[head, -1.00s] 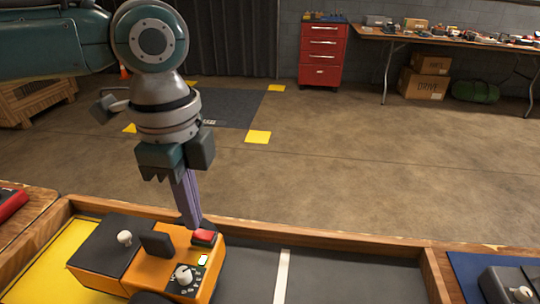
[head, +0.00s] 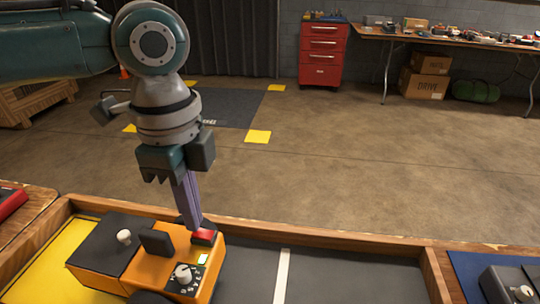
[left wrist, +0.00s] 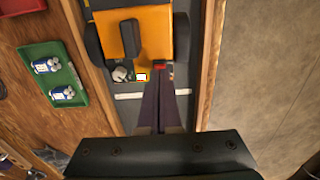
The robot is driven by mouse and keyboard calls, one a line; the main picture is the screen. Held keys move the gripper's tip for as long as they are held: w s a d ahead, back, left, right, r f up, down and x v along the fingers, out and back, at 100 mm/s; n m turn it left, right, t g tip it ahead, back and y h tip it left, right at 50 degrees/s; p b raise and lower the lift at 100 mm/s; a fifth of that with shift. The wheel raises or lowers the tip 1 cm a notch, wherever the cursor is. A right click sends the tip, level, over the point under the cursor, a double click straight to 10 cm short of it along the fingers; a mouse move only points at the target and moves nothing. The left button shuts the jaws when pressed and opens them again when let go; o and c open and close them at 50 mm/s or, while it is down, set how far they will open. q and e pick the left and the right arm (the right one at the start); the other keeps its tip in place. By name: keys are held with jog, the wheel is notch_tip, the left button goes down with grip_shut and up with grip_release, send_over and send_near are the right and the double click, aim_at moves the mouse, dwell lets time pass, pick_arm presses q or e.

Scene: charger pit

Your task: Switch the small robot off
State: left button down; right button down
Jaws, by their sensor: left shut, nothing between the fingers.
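The small robot (head: 165,258) is orange with a black rear part and stands in the wooden-edged pit in the head view. On its top are a red button (head: 204,237), a small lit green-white light (head: 203,259), a dial with a pale knob (head: 184,274) and a black upright fin. My left gripper (head: 194,226) is shut and empty, pointing down, its fingertips at the red button; whether they press it I cannot tell. In the left wrist view the small robot (left wrist: 135,35) lies beyond the shut fingers (left wrist: 160,78), whose tips are at the red button. My right gripper is not in view.
The pit's wooden rim (head: 300,233) runs behind the small robot. A yellow area (head: 45,275) lies left in the pit and a white stripe (head: 282,275) right. A green tray (left wrist: 57,85) with bottle-like items lies beside the pit in the left wrist view.

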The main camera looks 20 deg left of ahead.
pick_arm(q)
jog(key=shift+f+b, duration=0.35)
jog(key=shift+f, duration=0.4)
notch_tip(320, 180, up, 7)
jog(key=p, duration=0.8)
jog(key=shift+r+p, duration=0.15)
jog(key=shift+p, duration=0.2)
